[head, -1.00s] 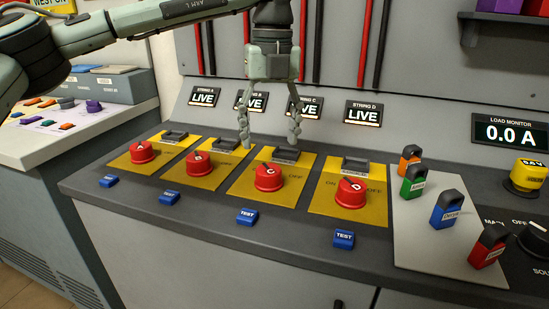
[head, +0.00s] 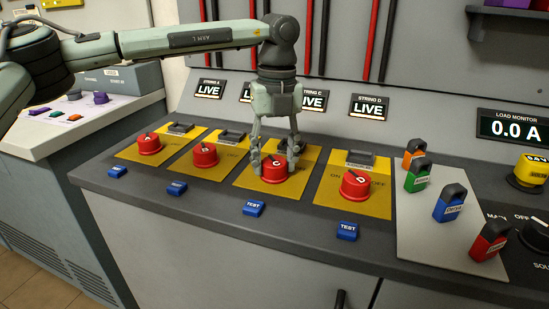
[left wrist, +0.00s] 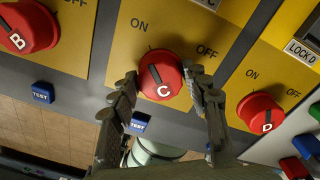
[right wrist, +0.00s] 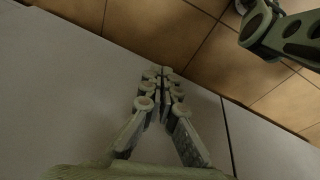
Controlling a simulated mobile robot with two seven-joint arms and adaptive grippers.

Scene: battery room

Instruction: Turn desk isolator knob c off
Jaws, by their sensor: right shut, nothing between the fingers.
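Knob C (head: 274,169) is a red round knob on a yellow plate (head: 313,165), third from the left on the desk. In the left wrist view, knob C (left wrist: 160,80) has a dark pointer bar leaning toward ON, with OFF on the right. My left gripper (head: 274,166) is down over it, pointing downward, one finger on each side. The fingers (left wrist: 160,79) stand apart around the knob; firm contact cannot be told. My right gripper (right wrist: 160,76) is shut and empty in the right wrist view, with its fingertips together, above the floor beside a grey surface.
Knob B (head: 204,155) is to the left and knob D (head: 355,184) to the right, both close. Blue TEST buttons (head: 254,208) line the front edge. Coloured handles (head: 449,203) stand on a pale panel at right. String displays (head: 368,107) are behind.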

